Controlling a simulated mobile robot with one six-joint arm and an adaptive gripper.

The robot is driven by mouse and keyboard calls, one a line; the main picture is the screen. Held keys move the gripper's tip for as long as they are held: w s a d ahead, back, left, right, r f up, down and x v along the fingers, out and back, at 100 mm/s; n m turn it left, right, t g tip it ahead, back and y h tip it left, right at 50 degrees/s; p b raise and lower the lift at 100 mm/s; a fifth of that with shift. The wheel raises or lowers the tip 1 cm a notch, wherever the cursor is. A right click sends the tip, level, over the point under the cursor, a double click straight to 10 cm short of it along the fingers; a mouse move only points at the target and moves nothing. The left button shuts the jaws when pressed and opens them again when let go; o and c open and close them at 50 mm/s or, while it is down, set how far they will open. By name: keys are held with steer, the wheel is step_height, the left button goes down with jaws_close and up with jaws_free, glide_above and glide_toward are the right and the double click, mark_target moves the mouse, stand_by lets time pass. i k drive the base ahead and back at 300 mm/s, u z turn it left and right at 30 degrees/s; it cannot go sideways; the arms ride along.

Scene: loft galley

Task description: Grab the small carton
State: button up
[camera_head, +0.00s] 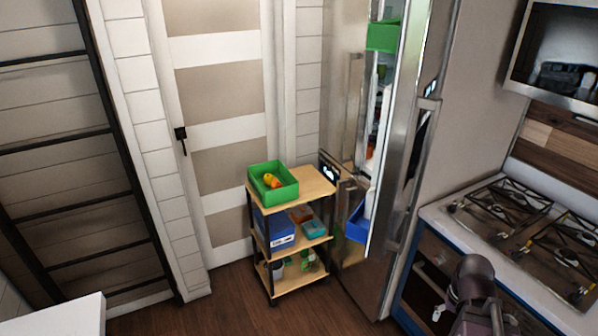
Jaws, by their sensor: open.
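I cannot pick out a small carton for certain. Small items deeper in the fridge are mostly hidden by the door. A part of my arm (476,280) shows at the bottom right, in front of the stove counter. My gripper's fingers do not show.
The fridge door (401,150) stands ajar, with a green bin (383,36) high up. A three-shelf cart (316,181) beside it carries a green crate (258,193) with yellow and orange items, and lower boxes. Stove (530,225) at right; white counter corner (62,318) lower left. Floor between is clear.

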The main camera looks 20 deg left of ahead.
mark_target(275, 184)
steer(key=z, duration=1.2)
steer(key=k, duration=0.1)
steer(key=u, duration=2.75)
steer(key=i, duration=0.75)
steer(key=z, duration=0.35)
